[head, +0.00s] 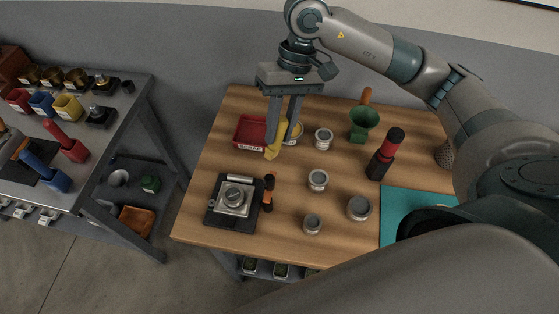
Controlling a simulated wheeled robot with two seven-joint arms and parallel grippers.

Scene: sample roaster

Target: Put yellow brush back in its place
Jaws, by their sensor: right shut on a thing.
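The yellow brush (272,153) hangs below my right gripper (281,138), which is shut on it above the wooden table (215,165). The brush is tilted, with its lower end down and to the left, just in front of a red tray (250,132). I cannot tell whether it touches the table. On the grey table at left, a red holder (76,151) and a blue holder (58,181) each have a handle of their own colour leaning out. A yellow cup (68,108) stands behind them. My left gripper is not in view.
Several small tins (318,180) stand on the wooden table. A black device with a metal top (233,200), an orange-and-black tool (268,192), a green container (363,122), a red-and-black cylinder (384,155) and a teal mat (400,205) are also there. A floor gap separates the tables.

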